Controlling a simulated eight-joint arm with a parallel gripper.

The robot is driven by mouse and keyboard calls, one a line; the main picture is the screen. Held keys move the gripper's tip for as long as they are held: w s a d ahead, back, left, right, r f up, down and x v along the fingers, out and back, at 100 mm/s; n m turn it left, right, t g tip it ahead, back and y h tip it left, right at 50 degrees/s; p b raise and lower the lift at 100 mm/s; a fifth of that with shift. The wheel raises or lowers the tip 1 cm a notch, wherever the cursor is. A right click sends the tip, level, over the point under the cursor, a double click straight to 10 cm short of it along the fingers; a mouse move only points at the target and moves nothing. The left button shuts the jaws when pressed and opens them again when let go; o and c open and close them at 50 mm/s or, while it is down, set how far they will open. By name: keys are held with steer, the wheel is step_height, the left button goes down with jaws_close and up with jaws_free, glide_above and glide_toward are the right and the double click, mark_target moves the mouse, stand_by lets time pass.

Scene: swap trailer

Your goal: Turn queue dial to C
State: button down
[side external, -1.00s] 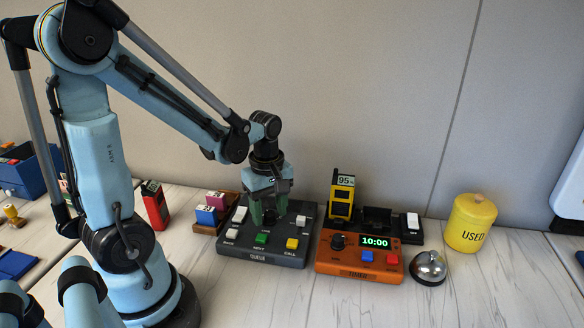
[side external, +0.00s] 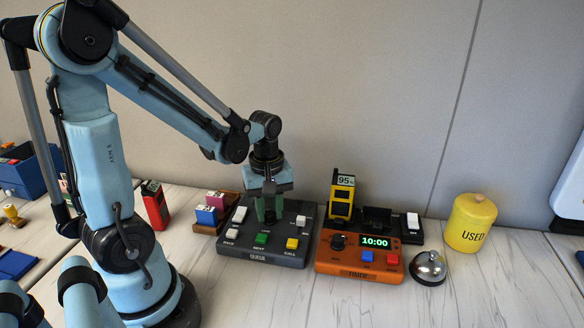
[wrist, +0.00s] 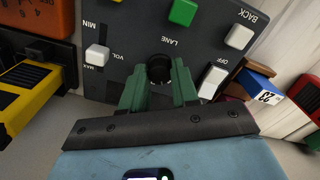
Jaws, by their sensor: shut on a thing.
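The queue box (side external: 275,251) is a dark grey panel on the table, marked QUEUE, with white, green and yellow buttons. Its round black dial (wrist: 160,70), by the word LANE, shows in the wrist view between the two green fingers. My gripper (side external: 268,216) points down over the back of the box and is shut on the dial; in the wrist view its fingers (wrist: 159,84) stand on either side of the knob. The dial's pointer and letters are hidden, so I cannot tell its setting.
The orange timer box (side external: 345,268), reading 10:00, stands right of the queue box. A silver bell (side external: 428,266) and a yellow USED jar (side external: 470,222) are further right. A rack with blue and purple blocks (side external: 206,214) sits close on the left.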

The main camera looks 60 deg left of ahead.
mark_target(269, 213)
steer(key=m, duration=1.4)
steer(key=shift+m, duration=0.3)
stand_by(0.4)
steer(key=c, duration=0.8)
jaws_free()
steer(key=shift+c, duration=0.2)
step_height(269, 213, up, 12)
